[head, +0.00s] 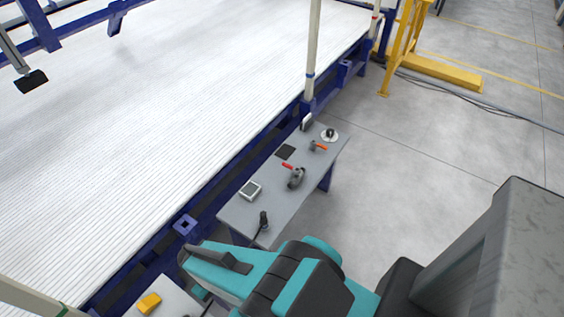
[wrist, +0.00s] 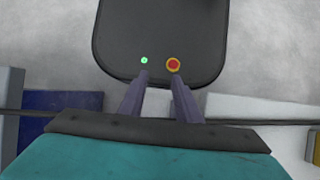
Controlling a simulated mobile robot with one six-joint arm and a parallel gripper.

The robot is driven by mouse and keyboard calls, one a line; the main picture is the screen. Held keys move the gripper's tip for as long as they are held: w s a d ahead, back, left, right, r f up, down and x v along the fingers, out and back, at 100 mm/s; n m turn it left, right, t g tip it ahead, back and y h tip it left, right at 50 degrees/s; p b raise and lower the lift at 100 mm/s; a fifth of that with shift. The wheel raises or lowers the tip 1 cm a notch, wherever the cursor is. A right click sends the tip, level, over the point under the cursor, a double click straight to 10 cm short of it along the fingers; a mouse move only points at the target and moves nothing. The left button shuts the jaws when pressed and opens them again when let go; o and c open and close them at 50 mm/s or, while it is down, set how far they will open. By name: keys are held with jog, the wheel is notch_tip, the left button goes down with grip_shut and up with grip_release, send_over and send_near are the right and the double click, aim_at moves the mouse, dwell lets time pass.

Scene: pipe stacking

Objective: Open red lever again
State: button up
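In the head view, a grey table carries two small valves with levers. The nearer valve (head: 297,179) is dark grey with a red lever (head: 288,167) pointing to the upper left. The farther one has an orange-red lever (head: 320,148) pointing right. I cannot tell whether either valve is open or shut. In the wrist view, my gripper (wrist: 160,77) has its two fingers apart with nothing between them. My teal arm fills the lower middle of the head view, short of the table's near end, and its fingertips are not clear there. Neither lever shows in the wrist view.
The grey table (head: 236,209) also bears a white-framed box (head: 250,190), a black joystick (head: 263,219), a dark plate (head: 285,152) and a round white disc (head: 329,135). A large white ribbed bed with a blue frame lies to the left. Grey floor (head: 400,190) to the right is open.

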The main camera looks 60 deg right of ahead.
jog(key=shift+a, duration=0.2)
jog(key=shift+w, duration=0.1)
jog(key=w+d+r+t+y+b, duration=0.2)
jog(key=w+d+t+b, duration=0.15)
jog(key=w+d, duration=0.9)
jog(key=w+d+r+b, duration=0.1)
jog(key=w+d, duration=0.1)
jog(key=d, duration=0.2)
jog(key=w+d+r+t+b, duration=0.1)
jog(key=d+r, duration=0.1)
jog(key=d, duration=0.3)
jog(key=w+d+r+t+b, duration=0.1)
jog(key=w+d+r, duration=0.1)
jog(key=d, duration=0.2)
jog(key=shift+w+d+m+y, duration=0.3)
jog(key=shift+w+d+y, duration=0.05)
jog(key=shift+d+y, duration=0.05)
jog(key=s+d+r+t+h+b, duration=0.1)
jog(key=s+d+r, duration=0.2)
jog(key=d, duration=0.7)
jog(key=s+d+r+t+h+b, duration=0.1)
jog(key=s+d+r+t+b, duration=0.1)
jog(key=s+d+r, duration=0.2)
jog(key=s+d+r+t+b, duration=0.2)
jog(key=d+r, duration=0.7)
jog(key=d, duration=0.9)
jog(key=shift+s+d+h, duration=0.15)
jog(key=shift+s+h, duration=0.25)
jog(key=shift+s, duration=0.45)
